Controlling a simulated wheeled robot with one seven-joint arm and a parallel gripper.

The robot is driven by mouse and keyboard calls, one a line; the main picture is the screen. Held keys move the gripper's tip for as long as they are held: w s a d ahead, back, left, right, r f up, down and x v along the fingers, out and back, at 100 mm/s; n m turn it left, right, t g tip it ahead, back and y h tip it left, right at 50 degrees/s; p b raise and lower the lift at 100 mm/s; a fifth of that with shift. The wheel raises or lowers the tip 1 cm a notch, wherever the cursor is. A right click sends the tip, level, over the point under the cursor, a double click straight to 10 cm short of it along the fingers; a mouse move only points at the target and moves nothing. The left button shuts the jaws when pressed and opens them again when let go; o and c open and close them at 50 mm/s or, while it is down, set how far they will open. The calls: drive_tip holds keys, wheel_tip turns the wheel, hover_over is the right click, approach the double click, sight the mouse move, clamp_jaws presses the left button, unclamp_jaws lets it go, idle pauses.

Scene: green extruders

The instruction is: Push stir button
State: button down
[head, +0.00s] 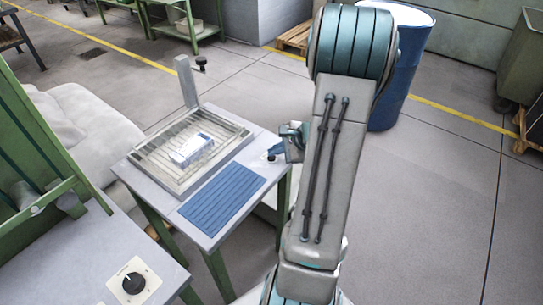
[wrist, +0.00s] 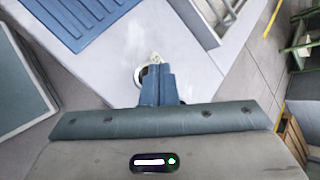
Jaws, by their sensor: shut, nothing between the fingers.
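My gripper (head: 276,151) is at the right corner of the small green-legged table (head: 258,140). Its blue fingers (wrist: 157,72) are shut with nothing between them and point down toward the tabletop. A small round control with a dark rim and pale plate (wrist: 139,76), which looks like the stir button, sits on the tabletop right at the fingertips. The fingers hide part of it. In the head view only a small dark spot (head: 271,158) shows below the fingers. I cannot tell whether the fingertips touch the button.
A wire-topped tray (head: 150,183) with a white-and-blue box (head: 190,148) stands on the table. A ribbed blue mat (head: 222,198) lies in front of it. A black knob (head: 133,283) is on the green bench at lower left. A blue barrel (head: 395,85) stands behind my arm.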

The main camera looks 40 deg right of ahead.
sight(275, 158)
drive_tip(key=shift+r+p, duration=1.85)
drive_tip(key=shift+r, duration=1.2)
